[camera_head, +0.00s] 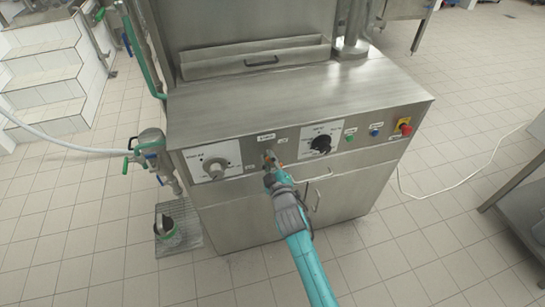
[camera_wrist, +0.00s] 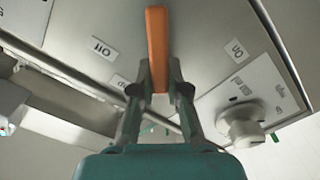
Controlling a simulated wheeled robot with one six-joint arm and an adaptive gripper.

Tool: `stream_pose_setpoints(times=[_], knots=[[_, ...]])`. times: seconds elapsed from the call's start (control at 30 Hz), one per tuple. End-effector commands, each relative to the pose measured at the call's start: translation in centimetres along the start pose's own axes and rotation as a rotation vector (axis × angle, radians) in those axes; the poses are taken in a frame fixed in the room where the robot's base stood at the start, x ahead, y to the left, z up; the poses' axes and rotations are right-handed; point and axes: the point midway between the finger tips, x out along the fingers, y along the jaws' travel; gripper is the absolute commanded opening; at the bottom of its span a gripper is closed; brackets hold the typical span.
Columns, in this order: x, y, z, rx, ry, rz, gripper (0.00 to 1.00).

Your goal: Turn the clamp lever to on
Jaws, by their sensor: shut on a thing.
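The clamp lever is an orange bar (camera_wrist: 157,45) on the steel front panel of the machine. In the wrist view it runs upright between my fingers, with a small white label on each side of it; the right one seems to read "on". In the head view only a small bit of the lever (camera_head: 268,154) shows at the panel's middle. My gripper (camera_wrist: 160,80) is shut on the lever, with one finger on each side. In the head view my gripper (camera_head: 270,166) reaches the panel from below and hides most of the lever.
A grey round knob (camera_head: 214,168) on a white plate is left of the lever. A black rotary dial (camera_head: 321,143) and a red emergency button (camera_head: 405,129) are to the right. A thin metal rail runs beside my gripper. The tiled floor in front is mostly clear.

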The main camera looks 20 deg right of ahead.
Motion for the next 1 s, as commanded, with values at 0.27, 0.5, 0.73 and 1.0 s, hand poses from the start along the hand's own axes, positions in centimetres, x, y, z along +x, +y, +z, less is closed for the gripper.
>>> stream_pose_setpoints(times=[0.27,0.5,0.73,1.0], knots=[[0.0,-1.3,0.1,-0.263,0.002,0.000,0.00],[0.0,-2.4,0.5,-0.485,0.002,-0.001,0.00],[0.0,-3.1,1.0,-0.662,0.002,-0.001,0.00],[0.0,-3.5,1.4,-0.793,0.001,-0.001,0.00]])
